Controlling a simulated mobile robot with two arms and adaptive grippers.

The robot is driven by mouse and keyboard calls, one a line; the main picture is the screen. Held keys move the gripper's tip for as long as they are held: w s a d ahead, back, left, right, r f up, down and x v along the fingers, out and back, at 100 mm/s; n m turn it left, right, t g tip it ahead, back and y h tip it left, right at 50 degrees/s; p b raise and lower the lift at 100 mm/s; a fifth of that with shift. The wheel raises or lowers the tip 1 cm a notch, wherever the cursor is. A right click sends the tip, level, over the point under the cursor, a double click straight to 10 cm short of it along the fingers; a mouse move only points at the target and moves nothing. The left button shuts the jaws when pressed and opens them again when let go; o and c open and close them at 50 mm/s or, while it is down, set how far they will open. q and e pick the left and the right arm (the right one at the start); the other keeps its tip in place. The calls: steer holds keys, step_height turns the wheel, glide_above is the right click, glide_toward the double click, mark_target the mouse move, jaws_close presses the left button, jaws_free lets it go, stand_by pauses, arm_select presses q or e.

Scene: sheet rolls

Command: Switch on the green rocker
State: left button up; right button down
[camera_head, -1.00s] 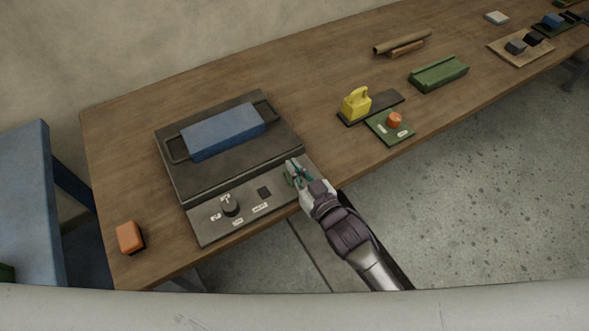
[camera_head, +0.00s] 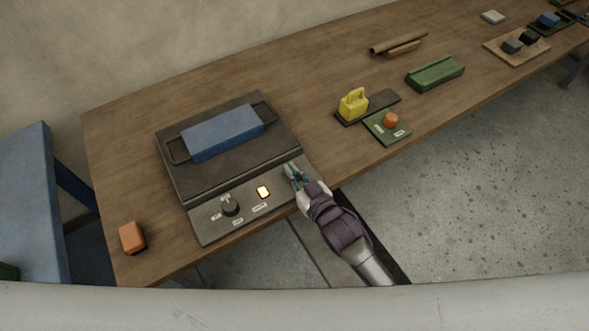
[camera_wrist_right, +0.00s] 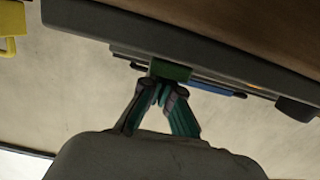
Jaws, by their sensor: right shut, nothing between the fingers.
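The dark panel machine (camera_head: 185,219) with a blue block on its lid stands on the table. Its front panel has a black knob (camera_head: 230,207) and a small square lamp (camera_head: 263,192) that glows yellow-white. My right gripper (camera_head: 290,170) is shut and empty at the panel's right end. In the right wrist view its fingertips (camera_wrist_right: 162,84) are at the green rocker (camera_wrist_right: 170,70), touching or very close to it. In the head view the gripper mostly hides the rocker. My left gripper is not in view.
An orange block (camera_head: 131,237) lies at the table's left end. To the right are a yellow handled block (camera_head: 354,103), a green plate with an orange button (camera_head: 390,120) and a green trough (camera_head: 436,74). The table behind the machine is clear.

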steer(key=r+p, duration=0.4)
steer(key=shift+w+r, duration=0.3)
steer(key=shift+w, duration=0.05)
steer(key=r+b+v, duration=0.1)
steer(key=v, duration=0.8)
steer(key=shift+s+r, duration=0.3)
steer(key=s+d+f+m+g+h, duration=0.1)
steer(key=s+d+f+g+h, duration=0.15)
steer(key=f, duration=0.65)
steer(key=s+d+f+g+h, duration=0.15)
steer(key=d+f, duration=0.25)
steer(key=f, duration=0.6)
steer(key=s+d+f+m+g+h, duration=0.1)
steer(key=s+d+f, duration=0.25)
steer(key=f, duration=0.55)
steer(key=s+d+f+g+h, duration=0.1)
steer(key=s+d+f+g, duration=0.1)
steer(key=s+f, duration=0.3)
steer(key=s+d+f+m+g+h, duration=0.1)
steer(key=s+d+f+g, duration=0.2)
steer(key=s, duration=1)
steer(key=s+d+f+g+h, duration=0.1)
steer(key=s+d+f+g, duration=0.1)
steer(key=s+f, duration=0.7)
steer(key=shift+d+f+g, duration=0.2)
steer(key=shift+d+g, duration=0.2)
steer(key=shift+d, duration=0.3)
